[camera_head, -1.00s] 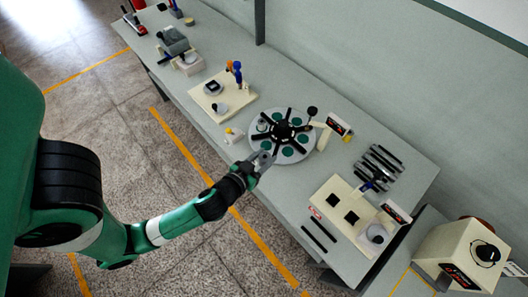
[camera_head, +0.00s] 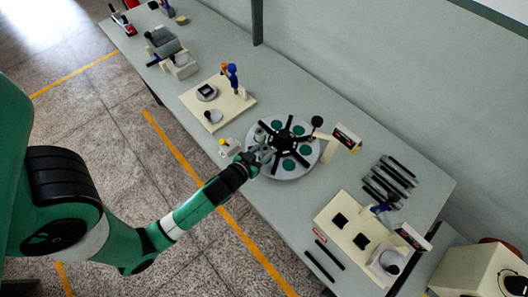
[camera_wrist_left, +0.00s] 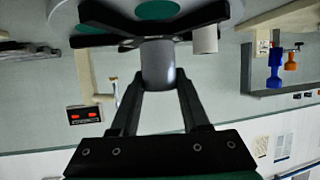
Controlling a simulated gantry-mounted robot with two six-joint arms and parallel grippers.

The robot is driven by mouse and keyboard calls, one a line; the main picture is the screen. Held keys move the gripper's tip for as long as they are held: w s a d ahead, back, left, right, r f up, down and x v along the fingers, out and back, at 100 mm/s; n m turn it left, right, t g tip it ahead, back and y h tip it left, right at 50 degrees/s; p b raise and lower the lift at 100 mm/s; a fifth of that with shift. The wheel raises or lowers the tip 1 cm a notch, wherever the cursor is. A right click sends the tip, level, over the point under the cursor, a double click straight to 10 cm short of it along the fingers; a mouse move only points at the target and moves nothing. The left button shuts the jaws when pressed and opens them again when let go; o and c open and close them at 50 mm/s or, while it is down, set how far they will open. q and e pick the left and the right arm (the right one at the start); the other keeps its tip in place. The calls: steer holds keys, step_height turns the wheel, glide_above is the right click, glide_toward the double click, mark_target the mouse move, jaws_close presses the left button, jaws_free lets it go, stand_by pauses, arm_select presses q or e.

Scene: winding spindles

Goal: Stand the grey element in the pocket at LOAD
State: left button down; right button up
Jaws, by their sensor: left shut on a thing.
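My left gripper (camera_head: 262,156) is over the near-left rim of the round turntable (camera_head: 290,174), which has green pockets and a black spoked hub (camera_head: 287,142). In the left wrist view its fingers are shut on a grey cylindrical element (camera_wrist_left: 158,66), close to the black spokes (camera_wrist_left: 110,20). I cannot tell whether the element touches the turntable. Another light grey cylinder (camera_wrist_left: 205,40) stands beside a spoke, to the right of the held one. A green pocket (camera_wrist_left: 157,9) shows beyond the hub. I cannot read a LOAD label. My right gripper is not in view.
A display with red digits (camera_wrist_left: 87,115) stands behind the turntable and also shows in the head view (camera_head: 347,137). A cream block with black squares (camera_head: 350,232) and dark rods (camera_head: 388,180) lie right. A cream plate (camera_head: 225,112) lies left. The bench front edge is near.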

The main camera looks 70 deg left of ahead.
mark_target(261, 156)
arm_select(q)
steer(key=f+b, duration=0.1)
steer(key=a+f+b, duration=0.1)
steer(key=shift+w+f, duration=0.15)
steer(key=shift+f, duration=0.6)
steer(key=shift+d, duration=0.35)
steer(key=shift+r, duration=0.1)
steer(key=shift+a, duration=0.1)
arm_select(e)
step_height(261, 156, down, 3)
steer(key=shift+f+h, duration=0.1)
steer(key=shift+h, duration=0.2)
arm_select(q)
steer(key=shift+c, duration=1.9)
jaws_free()
